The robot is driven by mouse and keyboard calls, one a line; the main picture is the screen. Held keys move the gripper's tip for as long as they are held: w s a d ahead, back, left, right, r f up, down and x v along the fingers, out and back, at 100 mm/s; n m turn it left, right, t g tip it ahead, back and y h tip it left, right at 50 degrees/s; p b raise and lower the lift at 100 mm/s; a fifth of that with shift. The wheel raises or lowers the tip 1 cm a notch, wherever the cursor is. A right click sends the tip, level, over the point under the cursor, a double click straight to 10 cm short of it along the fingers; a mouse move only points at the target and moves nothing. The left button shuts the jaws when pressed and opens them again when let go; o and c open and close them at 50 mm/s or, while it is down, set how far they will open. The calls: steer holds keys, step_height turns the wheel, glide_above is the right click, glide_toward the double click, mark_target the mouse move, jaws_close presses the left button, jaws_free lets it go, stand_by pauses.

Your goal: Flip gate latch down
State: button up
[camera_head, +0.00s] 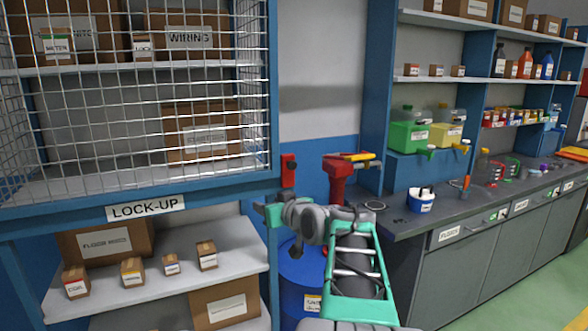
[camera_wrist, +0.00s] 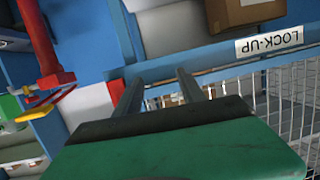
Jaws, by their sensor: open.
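The gate latch (camera_head: 289,171) is a small red plate with a dark knob on the blue post at the right of the LOCK-UP cage. The wire mesh gate (camera_head: 140,100) looks closed. My gripper (camera_head: 264,212) is below the latch and slightly left of it in the head view, in front of the cage's lower rail. In the wrist view my gripper (camera_wrist: 162,76) has its two dark fingers apart with nothing held between them. A red piece (camera_wrist: 118,92), probably the latch plate, shows beside the left finger, partly hidden. Contact cannot be told.
A red pump (camera_head: 337,178) on a blue drum (camera_head: 303,278) stands just right of the post. A grey workbench (camera_head: 480,210) with bottles and tools runs along the right. The LOCK-UP sign (camera_head: 146,208) is on the cage rail, above a shelf of boxes (camera_head: 160,275).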

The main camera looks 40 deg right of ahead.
mark_target(293, 165)
steer(key=s+d+r+t+h, duration=0.2)
steer(key=s+d+r+t, duration=0.1)
steer(key=d+r, duration=0.55)
steer(key=shift+m, duration=0.4)
steer(key=w+d, duration=0.1)
steer(key=w, duration=0.1)
steer(key=w+d+f+p, duration=0.1)
steer(key=w, duration=0.1)
steer(key=w+d+f+p, duration=0.1)
steer(key=w, duration=0.1)
steer(key=shift+w+d, duration=0.2)
steer(key=shift+w, duration=0.15)
steer(key=shift+c, duration=0.2)
jaws_close()
